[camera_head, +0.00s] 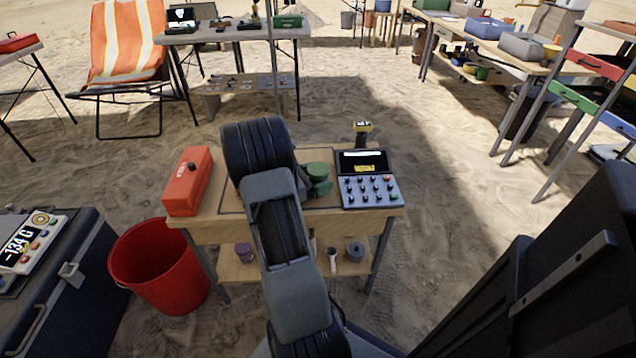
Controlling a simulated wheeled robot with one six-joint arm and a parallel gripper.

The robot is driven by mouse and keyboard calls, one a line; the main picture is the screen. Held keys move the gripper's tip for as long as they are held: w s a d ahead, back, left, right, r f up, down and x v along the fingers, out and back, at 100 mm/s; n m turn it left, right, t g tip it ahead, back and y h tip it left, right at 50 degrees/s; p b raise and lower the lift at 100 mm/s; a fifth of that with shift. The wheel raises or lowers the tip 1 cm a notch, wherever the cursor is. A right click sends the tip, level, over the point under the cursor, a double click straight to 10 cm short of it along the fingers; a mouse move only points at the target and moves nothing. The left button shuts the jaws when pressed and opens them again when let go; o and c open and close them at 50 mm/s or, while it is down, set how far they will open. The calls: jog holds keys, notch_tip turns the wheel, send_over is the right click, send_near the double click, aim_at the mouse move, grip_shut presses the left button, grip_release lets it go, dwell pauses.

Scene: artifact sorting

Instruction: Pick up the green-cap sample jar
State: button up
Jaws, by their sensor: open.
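A green object (318,178) stands on the small wooden table (372,221), just right of my arm. Its top is round and flat like a cap, but my arm hides its left side, so I cannot tell for sure that it is the green-cap sample jar. My arm reaches up from the bottom over the middle of this table.
On the table, a red box (187,182) stands left and a grey button panel (370,190) right. Small items, one a grey roll (355,251), lie on the lower shelf. A red bucket (160,268) and dark case (62,300) stand left.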

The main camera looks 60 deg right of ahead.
jog(key=shift+c, duration=0.3)
jog(key=c, duration=0.9)
